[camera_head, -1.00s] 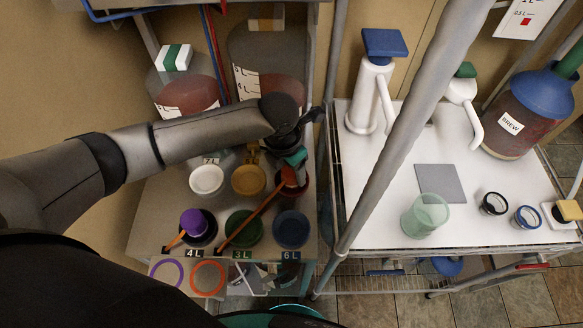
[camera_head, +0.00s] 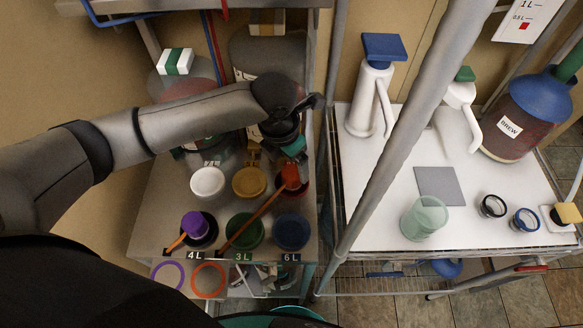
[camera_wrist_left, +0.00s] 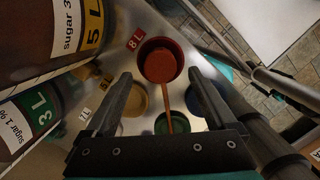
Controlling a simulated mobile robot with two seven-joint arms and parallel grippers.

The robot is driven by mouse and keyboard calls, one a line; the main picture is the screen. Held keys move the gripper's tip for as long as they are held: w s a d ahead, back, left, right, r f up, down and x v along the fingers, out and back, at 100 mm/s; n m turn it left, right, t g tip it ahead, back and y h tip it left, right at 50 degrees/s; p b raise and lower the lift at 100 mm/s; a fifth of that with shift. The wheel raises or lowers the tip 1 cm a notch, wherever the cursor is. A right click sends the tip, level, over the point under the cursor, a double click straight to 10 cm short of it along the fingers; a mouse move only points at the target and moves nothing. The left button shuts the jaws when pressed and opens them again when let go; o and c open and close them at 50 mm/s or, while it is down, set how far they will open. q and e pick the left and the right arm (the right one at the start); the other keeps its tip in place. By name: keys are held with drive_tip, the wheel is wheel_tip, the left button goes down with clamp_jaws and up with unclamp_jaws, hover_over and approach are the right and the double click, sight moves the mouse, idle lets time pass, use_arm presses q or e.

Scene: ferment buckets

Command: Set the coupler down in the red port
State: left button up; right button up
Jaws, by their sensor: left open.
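The red-orange coupler (camera_head: 291,176) sits at the red port (camera_head: 303,190) at the back right of the port bench. In the left wrist view the coupler (camera_wrist_left: 159,68) shows inside the ring of the red port (camera_wrist_left: 160,42), marked 8 L. A brown-orange hose (camera_head: 255,215) runs from it toward the green port (camera_head: 244,231). My left gripper (camera_head: 294,150) is open just behind and above the coupler, with nothing held. In the left wrist view its fingers (camera_wrist_left: 163,95) stand wide apart. How deep the coupler is seated cannot be told. My right gripper is not in view.
White (camera_head: 207,181), yellow (camera_head: 249,181) and blue (camera_head: 291,231) ports are close by. A purple coupler (camera_head: 195,224) stands at the black port. Large jars stand behind the arm. A slanted metal post (camera_head: 392,140) separates the bench from a white table (camera_head: 480,225).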

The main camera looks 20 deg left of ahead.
sight(286, 177)
use_arm(q)
wheel_tip(286, 177, up, 7)
drive_tip(key=shift+s+a, duration=0.25)
drive_tip(key=shift+s, duration=0.2)
idle(0.3)
